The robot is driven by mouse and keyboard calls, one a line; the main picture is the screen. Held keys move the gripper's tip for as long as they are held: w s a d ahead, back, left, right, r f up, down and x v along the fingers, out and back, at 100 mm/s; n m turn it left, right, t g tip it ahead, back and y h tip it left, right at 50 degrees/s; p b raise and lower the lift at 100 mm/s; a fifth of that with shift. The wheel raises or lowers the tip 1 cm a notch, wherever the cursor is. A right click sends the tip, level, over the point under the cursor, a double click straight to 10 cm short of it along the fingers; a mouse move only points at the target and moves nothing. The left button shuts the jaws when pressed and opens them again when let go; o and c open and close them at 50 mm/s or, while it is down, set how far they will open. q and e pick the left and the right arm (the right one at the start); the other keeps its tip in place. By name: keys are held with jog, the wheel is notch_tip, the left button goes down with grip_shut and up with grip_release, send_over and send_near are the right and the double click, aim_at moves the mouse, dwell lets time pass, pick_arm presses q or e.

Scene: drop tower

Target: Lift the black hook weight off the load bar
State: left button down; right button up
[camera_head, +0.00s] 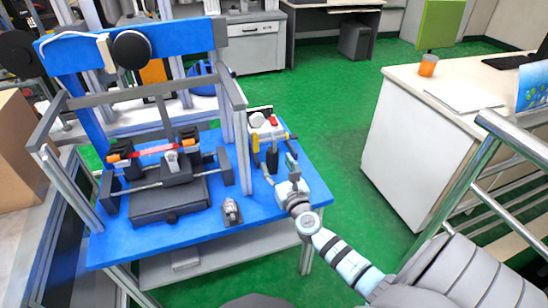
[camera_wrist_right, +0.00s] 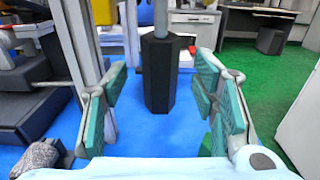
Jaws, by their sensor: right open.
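The black hook weight (camera_wrist_right: 159,72) is a dark, faceted upright block with a grey rod rising from its top. In the wrist view it stands between and beyond my open fingers, with space on both sides. In the head view the black weight (camera_head: 272,158) shows small below a light grey and yellow assembly that seems to include the load bar (camera_head: 268,138). My right gripper (camera_head: 280,169) is open and empty, close in front of the weight; its green-padded fingers show in the wrist view (camera_wrist_right: 163,108). The hook's top is out of the wrist view. My left gripper is not in view.
The blue bench (camera_head: 200,232) carries a black drop rig (camera_head: 168,200) and a small grey metal part (camera_head: 231,211), left of my right gripper. A grey upright post (camera_head: 238,130) stands close left of the weight. Green floor lies open to the right.

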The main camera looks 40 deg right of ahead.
aim_at(275, 156)
jog(key=b+x, duration=0.1)
jog(key=x, duration=0.4)
jog(key=shift+f, duration=0.1)
jog(key=shift+c, duration=0.9)
grip_shut()
jog(key=c, duration=0.7)
grip_release()
jog(key=shift+c, duration=0.2)
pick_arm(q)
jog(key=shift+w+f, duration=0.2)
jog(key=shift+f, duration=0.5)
pick_arm(e)
grip_shut()
